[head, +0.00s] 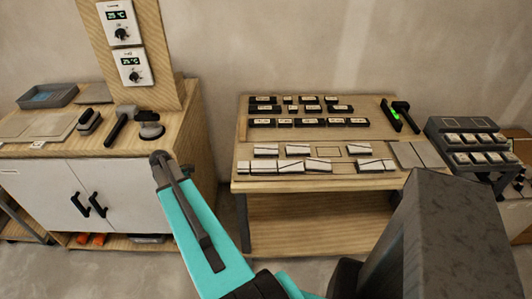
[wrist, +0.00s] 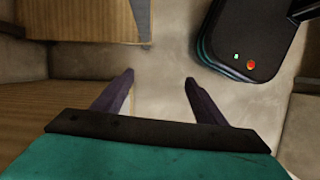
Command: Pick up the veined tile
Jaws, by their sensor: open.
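Several pale tiles with dark lines (head: 318,166) lie in two rows near the front of the wooden table (head: 240,186) in the head view. I cannot tell which one is meant by the veined tile, and larger plain-looking slabs (head: 20,128) also lie on the left cabinet. No tile shows clearly in the wrist view. My gripper (wrist: 158,80) is open, its two dark fingers apart with nothing between them, above bare floor. In the head view my turquoise arm rises between the cabinet and the table, apart from the tiles.
The left cabinet (head: 40,190) holds a blue-grey tray (head: 48,95), hand tools and a suction-cup-like tool (head: 150,130). Labelled black blocks (head: 310,122) and a green-lit tool (head: 396,115) stand at the table's back. A dark rack (head: 470,145) stands right. Floor lies between cabinet and table.

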